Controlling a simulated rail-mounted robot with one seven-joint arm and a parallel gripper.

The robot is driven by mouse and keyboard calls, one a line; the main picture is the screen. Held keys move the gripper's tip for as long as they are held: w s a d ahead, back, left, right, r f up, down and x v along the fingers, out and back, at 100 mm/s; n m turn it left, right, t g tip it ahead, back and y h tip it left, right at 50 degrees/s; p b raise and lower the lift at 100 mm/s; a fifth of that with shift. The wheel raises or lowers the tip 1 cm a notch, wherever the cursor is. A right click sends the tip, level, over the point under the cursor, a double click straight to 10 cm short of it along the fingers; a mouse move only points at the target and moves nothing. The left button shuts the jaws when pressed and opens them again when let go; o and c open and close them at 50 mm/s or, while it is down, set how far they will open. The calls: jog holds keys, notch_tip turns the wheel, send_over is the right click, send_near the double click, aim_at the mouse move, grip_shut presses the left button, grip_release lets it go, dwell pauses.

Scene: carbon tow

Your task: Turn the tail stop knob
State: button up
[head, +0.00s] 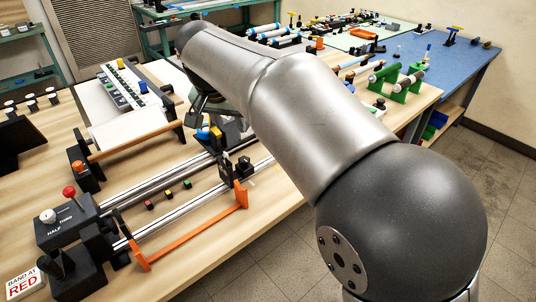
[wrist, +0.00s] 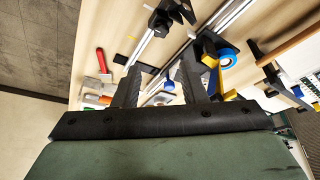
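A bench rig with two long metal rails (head: 168,186) runs from a black end block (head: 68,225) at the left to beneath my arm. The block carries a white knob (head: 47,215) and a red-topped lever (head: 69,191). I cannot tell which part is the tail stop knob; the rig's far end is largely hidden by my arm. My gripper (wrist: 162,66) is open with nothing between its fingers, pointing down over the rails. A blue round part (wrist: 228,57) with yellow beside it sits right of the fingers in the wrist view; blue and yellow parts (head: 208,132) also show in the head view.
An orange bar frame (head: 200,232) stands along the rig's front. A wooden roller (head: 128,146) and a white sheet lie behind it. A red-handled tool (wrist: 102,60) lies left of the fingers. A blue-topped bench (head: 455,65) stands at the back right.

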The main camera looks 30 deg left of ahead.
aim_at(244, 159)
jog(key=x, duration=1.7)
jog(key=shift+w+a+p, duration=0.1)
jog(key=shift+p, duration=0.2)
jog(key=c, duration=0.7)
